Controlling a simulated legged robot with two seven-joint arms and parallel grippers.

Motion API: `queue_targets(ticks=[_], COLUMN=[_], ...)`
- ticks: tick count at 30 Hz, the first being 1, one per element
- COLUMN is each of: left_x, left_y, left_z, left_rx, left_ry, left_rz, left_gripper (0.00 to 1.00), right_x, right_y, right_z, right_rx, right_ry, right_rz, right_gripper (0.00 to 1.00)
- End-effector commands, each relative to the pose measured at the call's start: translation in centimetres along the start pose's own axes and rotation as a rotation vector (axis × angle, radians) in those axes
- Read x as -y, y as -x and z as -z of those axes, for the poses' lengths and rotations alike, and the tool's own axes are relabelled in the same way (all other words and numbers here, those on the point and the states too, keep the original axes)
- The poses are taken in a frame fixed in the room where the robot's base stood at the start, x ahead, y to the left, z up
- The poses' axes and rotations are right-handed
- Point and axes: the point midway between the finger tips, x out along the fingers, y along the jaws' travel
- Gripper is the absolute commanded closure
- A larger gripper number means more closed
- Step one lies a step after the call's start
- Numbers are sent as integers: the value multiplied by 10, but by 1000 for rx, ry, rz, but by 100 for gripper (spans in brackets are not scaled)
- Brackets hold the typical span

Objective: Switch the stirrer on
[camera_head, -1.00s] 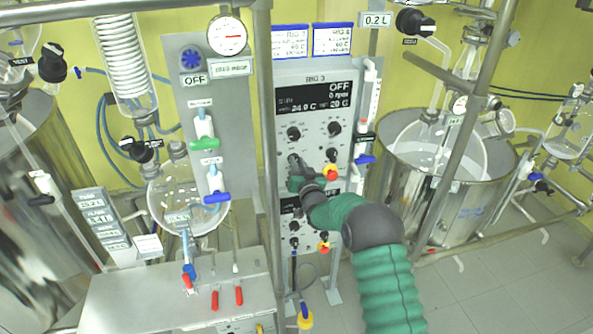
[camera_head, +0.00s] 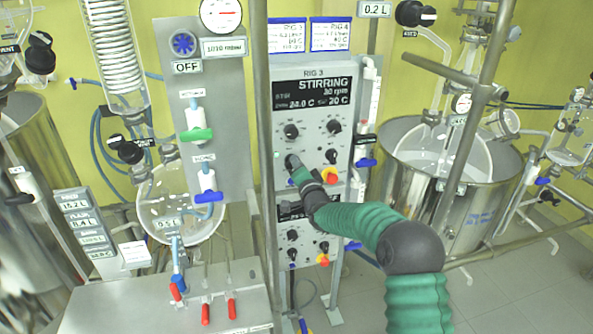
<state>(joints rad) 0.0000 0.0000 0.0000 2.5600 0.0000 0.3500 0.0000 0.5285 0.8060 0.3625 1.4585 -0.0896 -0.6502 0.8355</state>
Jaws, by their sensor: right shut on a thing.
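The RIG 3 control panel (camera_head: 345,180) stands upright in the middle. Its dark display (camera_head: 312,93) reads STIRRING, with a low rpm figure and temperatures below. My right gripper (camera_head: 293,163) is at the lower left of this panel and looks shut on a small dark switch knob, mostly hidden by the gripper. A small green light (camera_head: 277,154) shows beside the gripper. Two black knobs, an upper left one (camera_head: 291,131) and an upper right one (camera_head: 334,127), sit under the display. My left gripper is not in view.
A red and yellow button (camera_head: 330,175) is close right of my gripper. A second control panel (camera_head: 292,235) is below. A metal post (camera_head: 262,130) runs along the panel's left side. A glass vessel (camera_head: 180,205) stands left, and a large steel vessel (camera_head: 440,200) stands right.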

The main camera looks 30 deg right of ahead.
Motion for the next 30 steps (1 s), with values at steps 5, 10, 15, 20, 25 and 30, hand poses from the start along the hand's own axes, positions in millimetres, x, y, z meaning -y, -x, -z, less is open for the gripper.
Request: queue_targets(ticks=[5,10,15,20,25,30], left_x=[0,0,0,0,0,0], left_y=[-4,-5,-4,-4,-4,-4], left_z=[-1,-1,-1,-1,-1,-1], left_rx=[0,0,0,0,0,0], left_ry=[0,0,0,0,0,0], left_rz=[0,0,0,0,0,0], left_gripper=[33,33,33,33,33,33], right_x=[-4,-4,-4,-4,-3,-2], right_y=[0,0,0,0,0,0], right_z=[0,0,0,0,0,0], right_rx=[0,0,0,0,0,0], right_ry=[-33,-42,-42,-42,-41,-40], right_rz=[-6,-6,-7,-7,-4,-3], right_gripper=[100,100,100,75,63,63])
